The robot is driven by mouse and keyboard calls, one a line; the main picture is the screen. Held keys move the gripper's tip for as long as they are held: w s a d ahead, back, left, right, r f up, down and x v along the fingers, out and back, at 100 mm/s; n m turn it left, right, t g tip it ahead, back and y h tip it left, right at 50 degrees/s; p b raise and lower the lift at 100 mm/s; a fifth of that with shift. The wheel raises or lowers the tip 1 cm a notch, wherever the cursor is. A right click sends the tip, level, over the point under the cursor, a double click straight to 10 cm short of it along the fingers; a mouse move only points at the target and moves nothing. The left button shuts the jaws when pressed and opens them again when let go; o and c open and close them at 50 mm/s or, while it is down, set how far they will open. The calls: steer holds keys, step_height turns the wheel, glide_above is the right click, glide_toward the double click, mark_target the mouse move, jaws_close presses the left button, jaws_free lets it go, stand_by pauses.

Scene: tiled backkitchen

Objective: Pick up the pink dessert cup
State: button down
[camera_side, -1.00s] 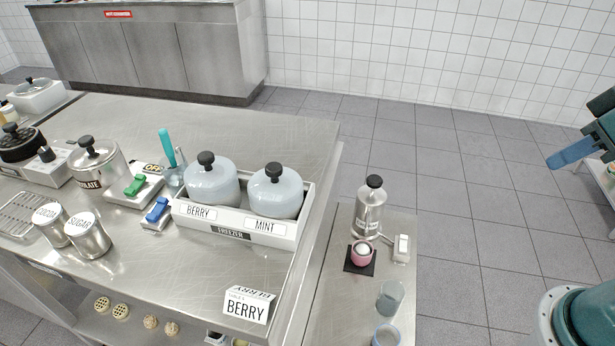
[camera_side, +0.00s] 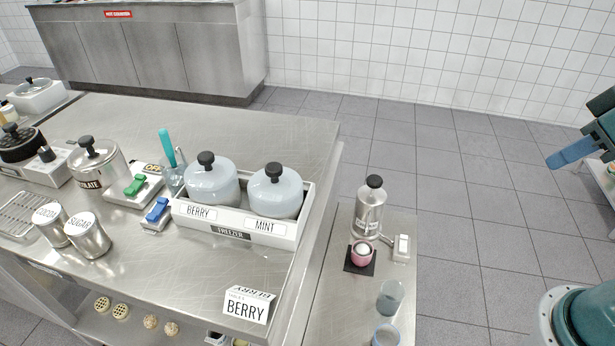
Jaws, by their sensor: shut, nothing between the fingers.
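The pink dessert cup (camera_side: 361,260) stands upright on a small black square mat (camera_side: 351,268) on the lower steel side table. A white rounded ball sits in the cup. My gripper (camera_side: 553,161) is at the right edge, high and well to the right of the cup. Its blue fingers are shut and hold nothing.
A steel dispenser (camera_side: 370,207) with a black knob stands right behind the cup, with a white switch box (camera_side: 402,247) to the right. Two clear glasses (camera_side: 390,296) (camera_side: 386,336) stand in front. The higher counter carries the freezer box (camera_side: 236,229) and a BERRY card (camera_side: 247,305).

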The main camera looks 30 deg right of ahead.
steer(key=c, duration=0.5)
jaws_free()
steer(key=w+a+f+m+g+y, duration=0.1)
steer(key=w+f+m, duration=0.5)
steer(key=w, duration=0.3)
steer(key=w+a+f+m+y, duration=0.1)
steer(key=w+f+m, duration=0.6)
steer(key=w, duration=0.2)
steer(key=w+f+m, duration=0.1)
steer(key=f+m, duration=0.3)
steer(key=f, duration=0.3)
steer(key=w+f+m+g, duration=0.1)
steer(key=w+f+m, duration=0.1)
steer(key=f+m, duration=0.3)
steer(key=w+a+f+m+y, duration=0.1)
steer(key=f+m, duration=0.4)
steer(key=f, duration=0.5)
steer(key=shift+w+f, duration=0.3)
steer(key=shift+w, duration=0.05)
